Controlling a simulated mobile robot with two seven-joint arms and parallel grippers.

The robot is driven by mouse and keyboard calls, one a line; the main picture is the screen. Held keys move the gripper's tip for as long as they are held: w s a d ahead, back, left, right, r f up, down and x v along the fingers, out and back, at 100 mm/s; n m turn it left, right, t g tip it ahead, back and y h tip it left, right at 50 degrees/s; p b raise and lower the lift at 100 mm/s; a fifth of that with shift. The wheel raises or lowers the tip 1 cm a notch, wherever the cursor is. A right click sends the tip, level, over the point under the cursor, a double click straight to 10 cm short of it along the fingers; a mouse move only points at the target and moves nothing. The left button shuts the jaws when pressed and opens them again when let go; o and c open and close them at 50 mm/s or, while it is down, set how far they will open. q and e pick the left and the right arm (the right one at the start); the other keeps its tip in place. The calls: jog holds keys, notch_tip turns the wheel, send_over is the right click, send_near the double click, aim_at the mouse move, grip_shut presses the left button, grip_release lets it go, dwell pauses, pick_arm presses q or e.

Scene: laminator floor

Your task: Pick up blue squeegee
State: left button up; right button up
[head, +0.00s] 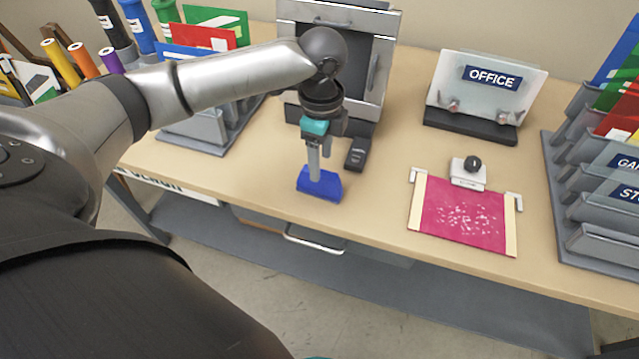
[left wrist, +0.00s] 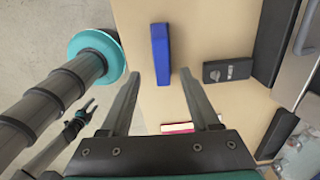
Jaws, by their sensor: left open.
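The blue squeegee (head: 319,186) is on the tan bench top near its front edge. My left gripper (head: 319,172) points down over it, and its fingertips hide part of the squeegee's top in the head view. In the left wrist view the squeegee (left wrist: 160,52) is a narrow blue bar lined up with the gap between the open fingers (left wrist: 160,75). One finger shows to each side of the bar, and I see no contact. A small forked dark shape at the left of the left wrist view may be my right gripper, too small to judge.
A small black device (head: 357,153) lies just right of the squeegee, before a grey upright machine (head: 340,50). A magenta sheet (head: 462,212) lies in a holder to the right. An OFFICE stand (head: 480,90) is behind it. Grey racks (head: 590,195) fill the right end.

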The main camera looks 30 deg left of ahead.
aim_at(320, 183)
pick_arm(q)
jog(key=shift+a+f+b, duration=0.25)
jog(key=shift+f+b, duration=0.1)
jog(key=shift+f, duration=1.2)
jog(key=shift+a+f+b, duration=0.2)
jog(key=shift+f+b, duration=0.15)
jog(key=shift+f, duration=1.2)
jog(key=shift+c, duration=0.2)
grip_shut()
